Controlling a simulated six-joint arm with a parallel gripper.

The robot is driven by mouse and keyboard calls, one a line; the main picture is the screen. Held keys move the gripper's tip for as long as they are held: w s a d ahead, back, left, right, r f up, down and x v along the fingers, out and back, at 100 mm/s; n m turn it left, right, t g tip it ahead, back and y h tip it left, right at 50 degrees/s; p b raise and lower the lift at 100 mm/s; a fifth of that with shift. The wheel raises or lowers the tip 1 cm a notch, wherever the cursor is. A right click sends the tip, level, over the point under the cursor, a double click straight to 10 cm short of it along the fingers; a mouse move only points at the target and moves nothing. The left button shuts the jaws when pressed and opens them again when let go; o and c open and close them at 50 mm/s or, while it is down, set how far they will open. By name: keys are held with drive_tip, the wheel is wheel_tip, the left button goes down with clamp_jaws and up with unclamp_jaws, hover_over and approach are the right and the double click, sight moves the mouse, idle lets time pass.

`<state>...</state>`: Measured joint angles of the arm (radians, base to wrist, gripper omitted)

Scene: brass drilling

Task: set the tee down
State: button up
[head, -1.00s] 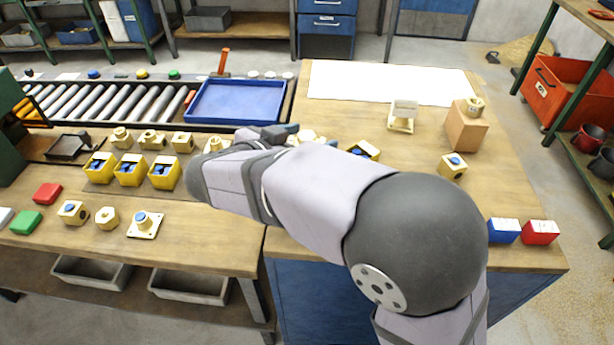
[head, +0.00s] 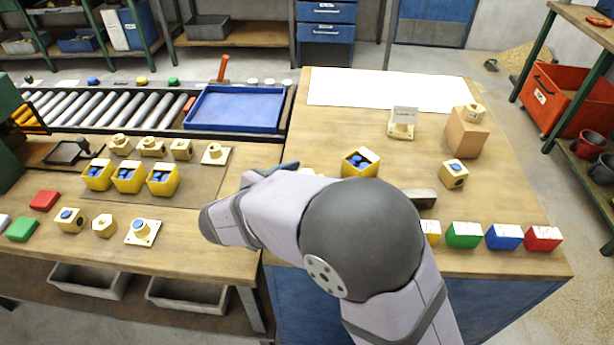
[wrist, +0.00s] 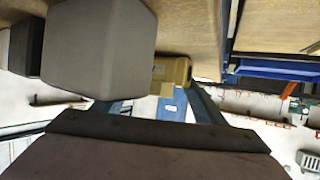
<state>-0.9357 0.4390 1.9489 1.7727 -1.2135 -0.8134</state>
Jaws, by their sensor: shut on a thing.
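My gripper (wrist: 166,98) is shut on a brass-coloured piece, which I take to be the tee (wrist: 173,70). The wrist view shows the piece between the two blue-grey fingers, partly hidden by a large grey block shape. In the head view my arm covers most of the gripper; a blue-grey part of it (head: 286,167) shows near the gap between the two benches. A small brass bit (head: 308,171) shows just beside it, and I cannot tell whether it belongs to the held piece. Whether the piece touches a surface is hidden.
Several brass fittings (head: 150,147) stand at the left bench's back, behind yellow bins (head: 128,178). A yellow bin (head: 360,163), a brass fitting (head: 453,174) and a wooden block (head: 466,132) stand on the right bench. Coloured blocks (head: 504,237) line its front. A blue tray (head: 236,110) lies behind.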

drive_tip(key=shift+f, duration=0.1)
idle(0.3)
drive_tip(key=o, duration=1.5)
drive_tip(key=shift+o, duration=0.2)
drive_tip(key=v, duration=1.2)
